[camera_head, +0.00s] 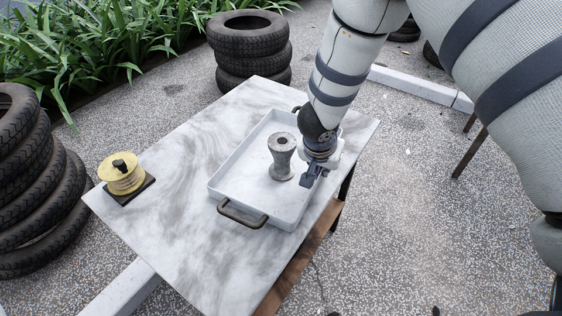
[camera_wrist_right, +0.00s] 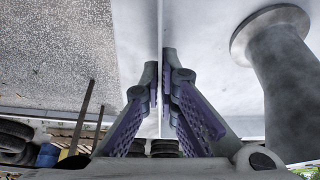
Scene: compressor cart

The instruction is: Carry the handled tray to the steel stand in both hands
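The white rectangular tray (camera_head: 228,181) lies on the marble-topped table. Its dark near handle (camera_head: 243,214) is clear, and the far handle (camera_head: 298,108) is partly hidden by my right arm. A grey metal spool-shaped part (camera_head: 282,157) stands upright in the tray; its side and flange show in the right wrist view (camera_wrist_right: 285,70). My right gripper (camera_head: 308,182) is at the tray's right long wall, away from both handles. In the right wrist view its fingers (camera_wrist_right: 161,75) are close together with the thin wall between them. My left gripper is out of view. I cannot identify the steel stand.
A yellow spool (camera_head: 121,174) on a dark base stands at the marble table's (camera_head: 165,150) left corner. Tyre stacks stand at the left (camera_head: 35,190) and behind the table (camera_head: 249,50). A white kerb (camera_head: 425,88) and brown legs (camera_head: 470,150) are at right. Open floor lies right of the table.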

